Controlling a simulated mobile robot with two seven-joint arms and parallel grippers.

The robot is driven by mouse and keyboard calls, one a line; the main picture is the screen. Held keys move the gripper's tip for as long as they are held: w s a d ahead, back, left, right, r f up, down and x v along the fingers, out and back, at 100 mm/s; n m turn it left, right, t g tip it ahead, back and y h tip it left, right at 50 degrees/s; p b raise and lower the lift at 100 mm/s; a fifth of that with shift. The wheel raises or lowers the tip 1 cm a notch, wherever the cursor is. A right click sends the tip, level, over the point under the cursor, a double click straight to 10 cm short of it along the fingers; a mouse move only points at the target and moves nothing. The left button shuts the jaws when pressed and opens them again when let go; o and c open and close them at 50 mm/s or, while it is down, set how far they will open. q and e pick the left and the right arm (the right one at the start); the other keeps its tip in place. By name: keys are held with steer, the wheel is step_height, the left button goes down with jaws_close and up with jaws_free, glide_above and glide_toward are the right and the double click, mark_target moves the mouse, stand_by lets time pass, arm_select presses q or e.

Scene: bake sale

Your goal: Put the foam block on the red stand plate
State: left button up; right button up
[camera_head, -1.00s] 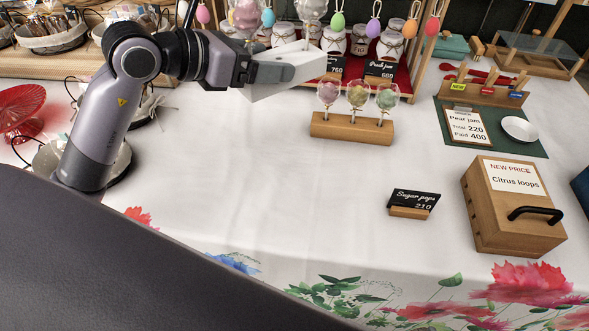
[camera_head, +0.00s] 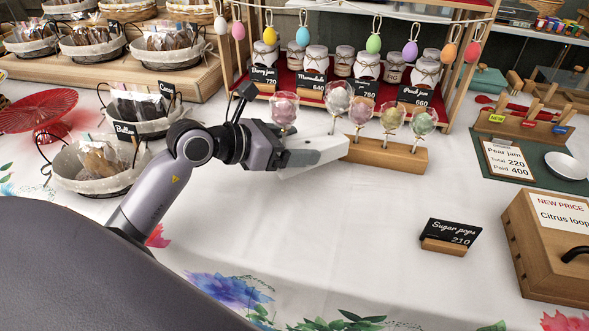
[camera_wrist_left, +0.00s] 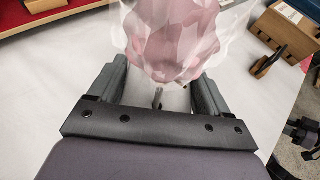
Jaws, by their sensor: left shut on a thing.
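The foam block (camera_head: 322,156) is a long white block with two wrapped sugar pops standing in it, a pink one (camera_head: 285,108) and a pale one (camera_head: 338,97). My left gripper (camera_head: 296,157) is shut on the block near its left end. In the left wrist view the pink pop (camera_wrist_left: 172,35) hides most of the block, with a white bit (camera_wrist_left: 176,98) between the fingers. I cannot tell whether the block clears the table. The red stand plate (camera_head: 38,109) is at the far left, apart from the block and empty. My right gripper is not in view.
A wooden holder (camera_head: 385,155) with three pops is just right of the block. Lined baskets (camera_head: 97,175) stand between my arm and the red plate. The jar shelf with hanging eggs is behind. A Sugar pops sign (camera_head: 450,235) stands front right. The cloth's middle is clear.

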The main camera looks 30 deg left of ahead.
arm_select(q)
steer(key=shift+f+b, duration=0.55)
steer(key=shift+f, duration=2.1)
steer(key=shift+f, duration=0.15)
steer(key=o, duration=1)
